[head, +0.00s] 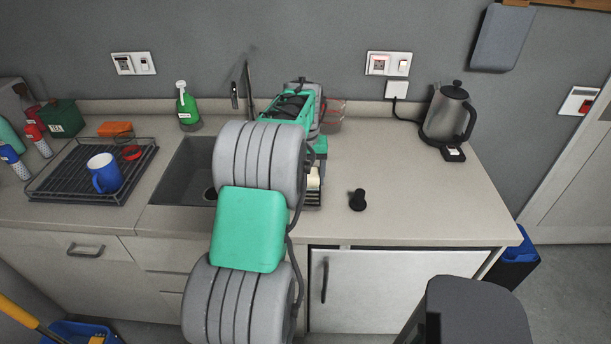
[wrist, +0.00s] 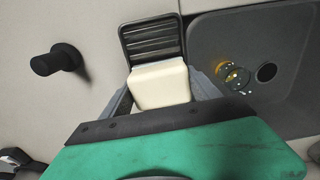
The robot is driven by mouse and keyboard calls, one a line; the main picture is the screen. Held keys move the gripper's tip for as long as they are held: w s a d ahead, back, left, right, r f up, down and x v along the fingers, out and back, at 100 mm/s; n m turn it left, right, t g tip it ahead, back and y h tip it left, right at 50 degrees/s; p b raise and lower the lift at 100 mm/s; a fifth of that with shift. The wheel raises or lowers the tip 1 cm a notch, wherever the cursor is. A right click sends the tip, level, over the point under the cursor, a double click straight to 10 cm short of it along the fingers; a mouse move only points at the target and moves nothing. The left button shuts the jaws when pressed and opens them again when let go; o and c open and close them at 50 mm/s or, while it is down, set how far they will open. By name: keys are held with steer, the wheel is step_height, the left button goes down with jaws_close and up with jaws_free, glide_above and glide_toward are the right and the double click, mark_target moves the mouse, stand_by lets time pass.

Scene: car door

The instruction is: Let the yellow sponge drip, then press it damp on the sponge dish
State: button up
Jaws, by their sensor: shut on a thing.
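The sponge (wrist: 158,85), pale yellow and block-shaped, sits between the two grey fingers of my gripper (wrist: 160,93), which is shut on it. The black ribbed sponge dish (wrist: 151,38) shows just beyond the sponge in the wrist view, and the sponge overlaps its near end there. I cannot tell whether they touch. In the head view my arm hides most of the gripper; a bit of the sponge (head: 314,178) shows right of the arm, above the dish (head: 313,199) on the counter beside the sink. No falling drops are visible.
The sink (head: 184,168) lies left of the dish; a small glassy yellowish thing (wrist: 235,77) is near its drain. A black knob-like object (head: 357,200) stands right of the dish. A drying rack (head: 60,185) with a blue mug (head: 105,174) is far left, a kettle (head: 447,115) back right.

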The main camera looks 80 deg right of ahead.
steer(key=shift+a+f, duration=0.25)
steer(key=shift+f, duration=0.15)
steer(key=r+p, duration=0.2)
steer(key=r, duration=0.1)
steer(key=r+p, duration=0.1)
steer(key=r, duration=0.1)
steer(key=shift+w+d+r+p, duration=0.1)
steer(key=shift+d+p, duration=0.15)
steer(key=shift+p, duration=0.05)
steer(key=shift+r+p, duration=1.9)
steer(key=shift+r, duration=0.9)
steer(key=shift+w, duration=0.1)
